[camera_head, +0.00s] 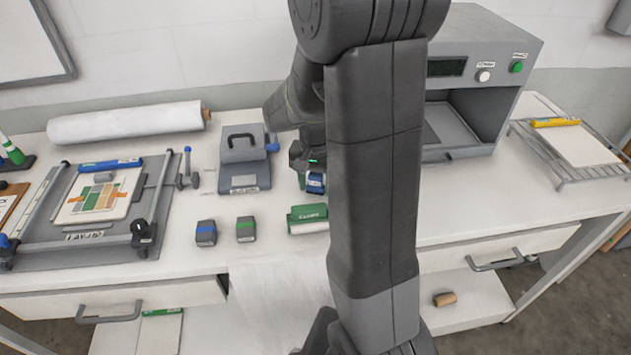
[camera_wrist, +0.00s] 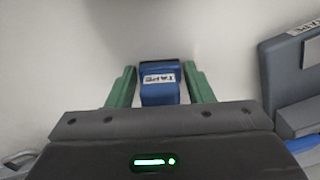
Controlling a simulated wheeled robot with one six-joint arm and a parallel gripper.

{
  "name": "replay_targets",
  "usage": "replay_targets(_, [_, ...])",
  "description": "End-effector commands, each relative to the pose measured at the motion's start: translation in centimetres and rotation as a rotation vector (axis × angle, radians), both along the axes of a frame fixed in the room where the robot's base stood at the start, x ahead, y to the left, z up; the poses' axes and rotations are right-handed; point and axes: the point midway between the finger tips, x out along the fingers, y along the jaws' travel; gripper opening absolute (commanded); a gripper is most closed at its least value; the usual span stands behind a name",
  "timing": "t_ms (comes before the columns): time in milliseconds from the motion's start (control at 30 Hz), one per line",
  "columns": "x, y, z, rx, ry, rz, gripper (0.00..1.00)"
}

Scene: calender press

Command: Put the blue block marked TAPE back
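The blue block marked TAPE (camera_wrist: 160,84) is between the two green fingers of my gripper (camera_wrist: 161,80) in the wrist view. A narrow strip of light surface shows between the block and each finger, so the gripper looks open around it. In the head view the block (camera_head: 315,183) shows at the end of my arm, above or on the white bench. I cannot tell whether it touches the bench. My gripper (camera_head: 308,180) is partly hidden there by my arm.
A green labelled holder (camera_head: 307,217) and two dark blocks, blue-banded (camera_head: 206,233) and green-banded (camera_head: 246,229), stand in front. A grey press (camera_head: 243,160) is left of my gripper. A grey machine (camera_head: 480,75) stands right. My arm hides the bench middle.

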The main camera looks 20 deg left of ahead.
Motion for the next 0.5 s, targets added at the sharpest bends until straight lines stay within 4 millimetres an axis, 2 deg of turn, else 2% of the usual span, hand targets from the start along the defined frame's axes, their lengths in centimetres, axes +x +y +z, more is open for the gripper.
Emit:
replay_targets(33, [0.0,0.0,0.0,0.000,0.000,0.000,0.57])
replay_targets(67, [0.0,0.0,0.0,0.000,0.000,0.000,0.61])
replay_targets(367, [0.0,0.0,0.2,0.000,0.000,0.000,0.61])
replay_targets(500, [0.0,0.0,1.4,0.002,-0.002,0.000,0.61])
